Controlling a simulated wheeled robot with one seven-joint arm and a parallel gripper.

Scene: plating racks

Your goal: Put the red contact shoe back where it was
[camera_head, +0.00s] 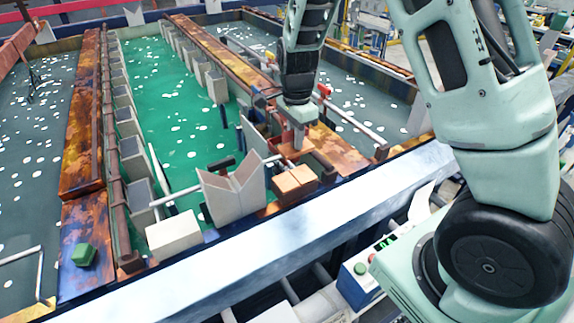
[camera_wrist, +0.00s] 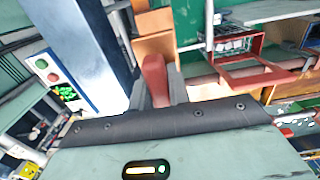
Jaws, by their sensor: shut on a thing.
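My gripper (camera_head: 297,140) reaches down over the rusty orange ledge at the right of the green bath. In the wrist view, a rounded red piece, which I take as the red contact shoe (camera_wrist: 154,80), stands upright at the grey fingers (camera_wrist: 172,88). My gripper is shut on it. An orange block face (camera_wrist: 152,46) shows just past its top end. In the head view the shoe is not clearly visible at the fingertips, and I cannot tell whether it touches the ledge.
A V-shaped grey saddle (camera_head: 232,195) and an orange-tan block (camera_head: 295,181) stand near the front rim. A white block (camera_head: 173,236) and a green knob (camera_head: 83,254) are further left. A pale metal beam (camera_head: 250,262) runs along the front. Baths with liquid lie either side.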

